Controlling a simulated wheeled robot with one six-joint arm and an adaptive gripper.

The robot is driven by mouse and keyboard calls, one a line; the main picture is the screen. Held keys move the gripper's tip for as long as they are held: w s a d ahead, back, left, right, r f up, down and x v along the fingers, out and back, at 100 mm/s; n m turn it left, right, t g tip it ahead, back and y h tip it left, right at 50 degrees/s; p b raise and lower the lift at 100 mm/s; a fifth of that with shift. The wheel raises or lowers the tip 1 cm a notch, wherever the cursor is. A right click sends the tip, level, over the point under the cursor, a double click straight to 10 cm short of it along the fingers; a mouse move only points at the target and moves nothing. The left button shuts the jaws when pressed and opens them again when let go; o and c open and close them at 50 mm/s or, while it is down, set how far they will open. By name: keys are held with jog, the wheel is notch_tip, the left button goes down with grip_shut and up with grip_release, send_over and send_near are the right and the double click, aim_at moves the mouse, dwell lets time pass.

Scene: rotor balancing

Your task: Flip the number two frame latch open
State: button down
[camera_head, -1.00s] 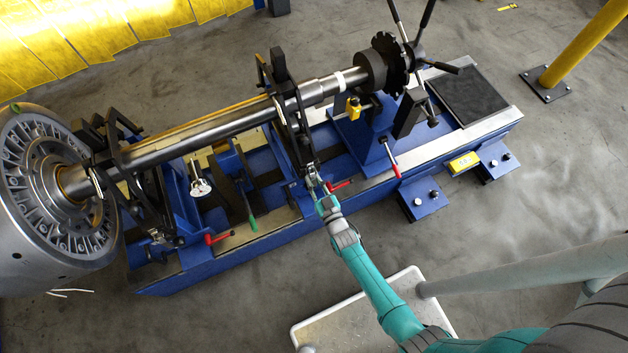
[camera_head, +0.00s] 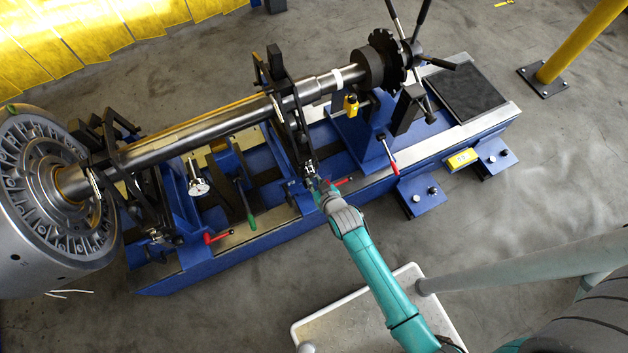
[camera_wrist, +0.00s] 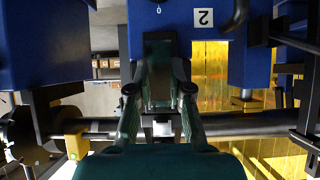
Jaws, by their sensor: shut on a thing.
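My gripper (camera_head: 311,177) reaches the front side of the second black support frame (camera_head: 290,125), low on its near leg. In the wrist view, my gripper's two fingers (camera_wrist: 159,72) are closed around a dark upright piece (camera_wrist: 159,52), which looks like the frame latch.
The steel shaft (camera_head: 210,129) runs above, with the bladed rotor (camera_head: 45,190) at left. Red-handled levers (camera_head: 217,237) and (camera_head: 390,158), a green-handled lever (camera_head: 250,220) and a yellow box (camera_head: 461,158) line the blue bench. Floor in front is mostly clear, apart from a white-rimmed platform (camera_head: 300,329).

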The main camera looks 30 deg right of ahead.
aim_at(315, 183)
jog(key=g, duration=0.1)
jog(key=r+g, duration=0.1)
jog(key=g, duration=0.1)
jog(key=r+g, duration=0.1)
jog(key=g, duration=0.1)
jog(key=shift+s, duration=0.2)
jog(key=shift+s+r+g, duration=0.1)
jog(key=shift+r+g, duration=0.2)
jog(key=shift+g, duration=0.75)
jog(key=shift+r+g, duration=0.25)
jog(key=shift+g, duration=0.8)
jog(key=c, duration=1)
grip_release()
jog(key=shift+c, duration=0.2)
notch_tip(315, 183, up, 12)
jog(key=s, duration=0.2)
jog(key=shift+f, duration=0.1)
